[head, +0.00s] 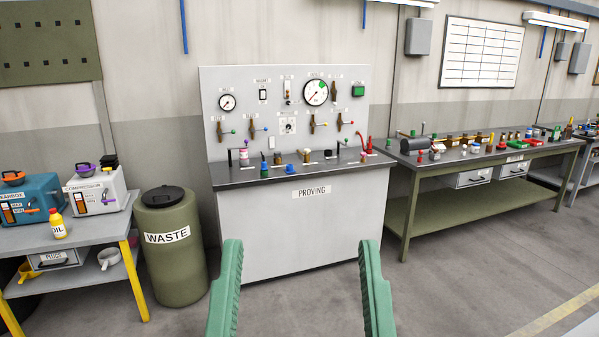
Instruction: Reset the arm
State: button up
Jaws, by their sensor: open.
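My gripper (301,290) shows at the bottom middle of the head view as two green ridged fingers, wide apart with nothing between them. It is in front of the grey proving bench (303,235), and the fingertips appear below the bench's PROVING label. The fingers look apart from everything else. The rest of my arm is out of the picture.
A green WASTE bin (172,265) stands left of the bench. A left table (60,238) with yellow legs holds an oil bottle (57,224) and two machines. A long green workbench (480,192) with small parts stands at right. The floor (470,270) at right front is clear.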

notch_tip(320, 180, up, 30)
jog(key=p, duration=2.6)
jog(key=shift+a+p, duration=0.25)
jog(key=shift+p, duration=0.1)
